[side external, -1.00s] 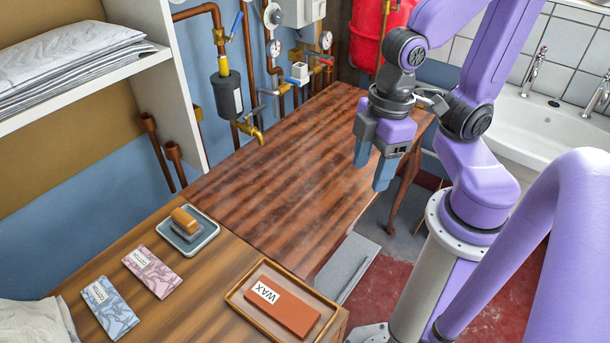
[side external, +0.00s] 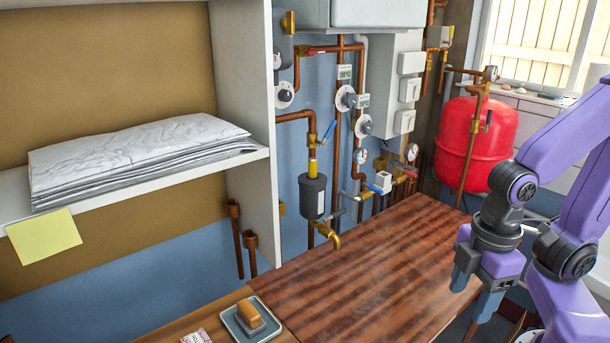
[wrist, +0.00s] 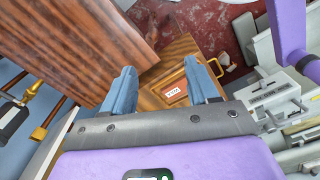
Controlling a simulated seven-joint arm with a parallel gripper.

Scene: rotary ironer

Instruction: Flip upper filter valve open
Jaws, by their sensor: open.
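The upper filter valve has a blue lever (side external: 329,132) on the copper pipe above the dark cylindrical filter (side external: 313,196), on the blue wall. The lever slants up and to the right, beside the brass fitting. A grey lever (side external: 336,213) sits lower by the filter, above a brass spout. My gripper (side external: 471,302) is open and empty, fingers pointing down, over the right part of the wooden table and well right of the filter. In the wrist view my open fingers (wrist: 160,88) show with nothing between them; a dark cylinder with brass fittings is partly in view at the left edge.
The brown wooden table (side external: 370,270) is clear below the pipes. A white shelf (side external: 245,165) with folded linen (side external: 135,155) stands left of the filter. Other valves and gauges crowd the wall to its right, near a red tank (side external: 475,145). A brush tray (side external: 252,325) lies in front.

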